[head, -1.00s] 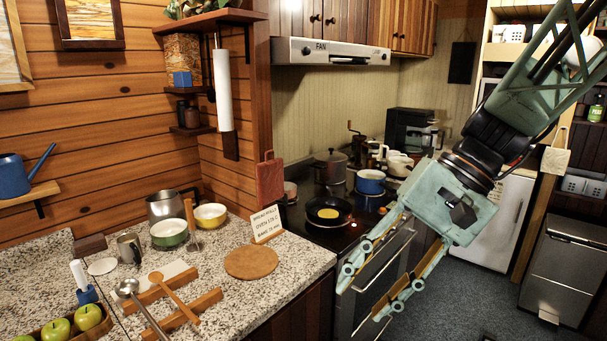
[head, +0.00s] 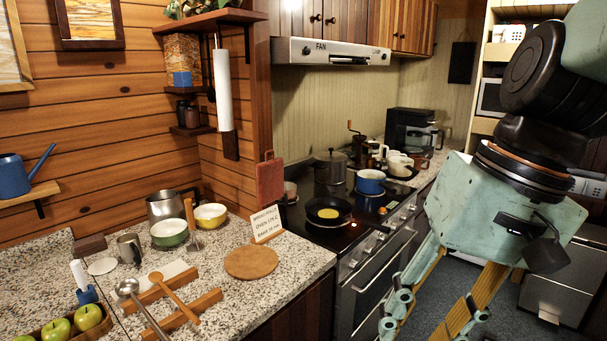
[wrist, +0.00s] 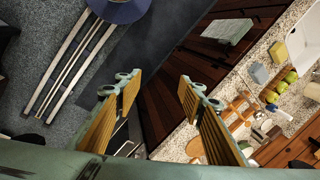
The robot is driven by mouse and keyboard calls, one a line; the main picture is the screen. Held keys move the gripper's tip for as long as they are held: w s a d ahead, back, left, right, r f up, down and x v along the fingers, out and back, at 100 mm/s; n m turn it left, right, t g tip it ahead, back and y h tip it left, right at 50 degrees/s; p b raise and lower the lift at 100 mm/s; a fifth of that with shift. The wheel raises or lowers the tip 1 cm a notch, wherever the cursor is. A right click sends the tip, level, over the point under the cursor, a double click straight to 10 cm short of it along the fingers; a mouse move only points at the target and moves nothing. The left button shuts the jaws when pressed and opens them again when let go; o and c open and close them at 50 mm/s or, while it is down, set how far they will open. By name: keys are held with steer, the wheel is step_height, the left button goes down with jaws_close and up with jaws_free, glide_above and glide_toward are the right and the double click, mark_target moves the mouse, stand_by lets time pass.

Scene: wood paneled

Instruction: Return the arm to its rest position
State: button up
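My gripper (head: 432,312) is at the right of the head view, in front of the oven and above the floor, with its fingers pointing down and partly cut off by the lower edge. In the wrist view my gripper (wrist: 160,98) shows two fingers with wooden pads, spread apart with nothing between them. It is open, empty and clear of the counter.
A black pan (head: 328,212) with something yellow in it, a blue pot (head: 370,182) and a grey pot (head: 330,167) stand on the stove. The granite counter (head: 285,262) holds a round wooden board (head: 251,262), bowls and utensils. Grey floor (head: 452,290) lies below my gripper.

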steer(key=s+d+r+n+t+h, duration=0.1)
steer(key=s+d+r+t+h, duration=0.1)
steer(key=s+d, duration=0.3)
steer(key=shift+s+d+t+h, duration=0.4)
steer(key=shift+s+t, duration=0.2)
steer(key=shift+s, duration=0.35)
steer(key=shift+r, duration=0.1)
